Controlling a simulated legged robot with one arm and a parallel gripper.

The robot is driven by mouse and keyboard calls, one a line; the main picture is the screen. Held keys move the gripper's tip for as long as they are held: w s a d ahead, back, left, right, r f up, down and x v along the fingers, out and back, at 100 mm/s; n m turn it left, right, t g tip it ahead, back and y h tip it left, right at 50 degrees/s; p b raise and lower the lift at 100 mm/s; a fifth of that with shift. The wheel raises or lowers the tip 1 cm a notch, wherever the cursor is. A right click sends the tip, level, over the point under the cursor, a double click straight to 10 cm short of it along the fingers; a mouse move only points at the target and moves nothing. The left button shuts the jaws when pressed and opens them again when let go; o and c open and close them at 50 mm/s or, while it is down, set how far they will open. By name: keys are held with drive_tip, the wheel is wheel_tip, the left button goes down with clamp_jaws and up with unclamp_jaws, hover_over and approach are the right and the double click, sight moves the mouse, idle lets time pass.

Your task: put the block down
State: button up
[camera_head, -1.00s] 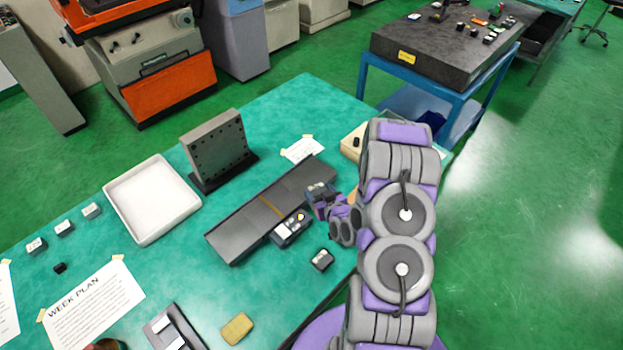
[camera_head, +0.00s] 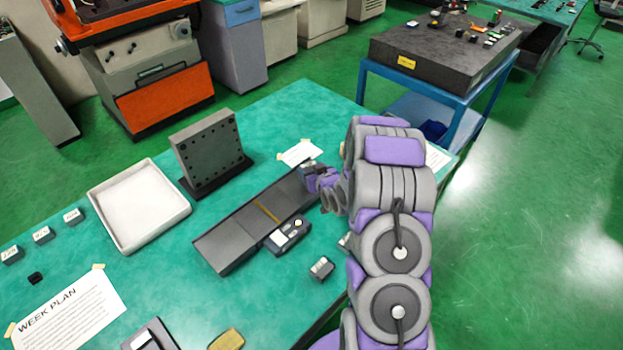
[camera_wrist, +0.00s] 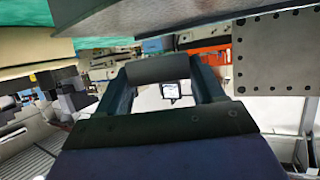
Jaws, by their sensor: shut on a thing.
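My gripper (camera_head: 308,172) is shut on a small grey block (camera_head: 307,164), over or just beside the far right end of the long dark plate (camera_head: 222,245). I cannot tell whether the block touches the plate. In the wrist view my two fingers (camera_wrist: 160,88) show, with a dark grey piece (camera_wrist: 158,68) between their tips; its faces are hard to make out.
A perforated grey angle plate (camera_head: 207,150) and a white tray (camera_head: 95,205) stand to the left. A handheld device (camera_head: 287,233) and a small block (camera_head: 321,268) lie nearer. Several labelled blocks (camera_head: 43,235) sit far left. Teal tabletop (camera_head: 285,115) is clear at the back.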

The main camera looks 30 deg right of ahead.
drive_tip(key=shift+w+d+f, duration=0.1)
drive_tip(key=shift+w, duration=0.3)
wheel_tip(320, 180, down, 4)
drive_tip(key=shift+r+b, duration=0.25)
drive_tip(key=shift+b, duration=0.4)
drive_tip(key=shift+r, duration=0.15)
drive_tip(key=o, duration=1.6)
